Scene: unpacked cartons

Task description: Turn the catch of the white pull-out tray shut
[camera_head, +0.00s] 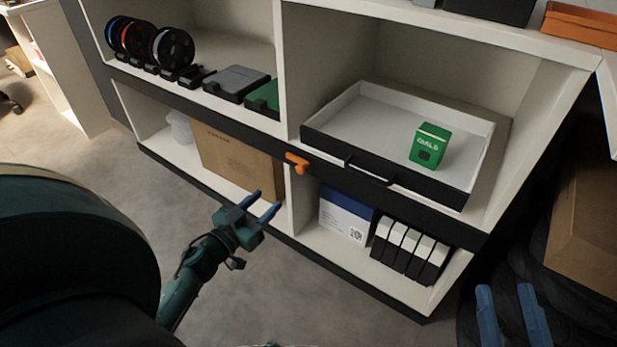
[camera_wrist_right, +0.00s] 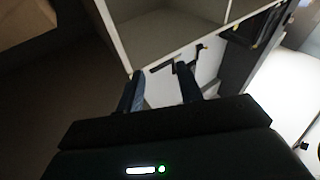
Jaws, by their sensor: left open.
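The white pull-out tray (camera_head: 371,105) sits in the upper right shelf bay, with a dark front and handle. A green box (camera_head: 429,146) stands inside it. The small orange catch (camera_head: 297,162) is on the dark shelf edge, by the tray front's lower left corner; its exact angle is hard to tell. My left gripper (camera_head: 268,205) is open and empty, below and left of the catch and apart from it. My right gripper (camera_head: 510,310) is at the lower right, far from the catch; its fingers also show apart and empty in the right wrist view (camera_wrist_right: 161,88).
Spools (camera_head: 172,48) and dark boxes (camera_head: 236,82) stand in the upper left bay. Below are a cardboard box (camera_head: 238,163), a blue and white box (camera_head: 346,214) and several black-and-white boxes (camera_head: 408,248). Another carton (camera_head: 585,240) is at right. Floor before the shelf is clear.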

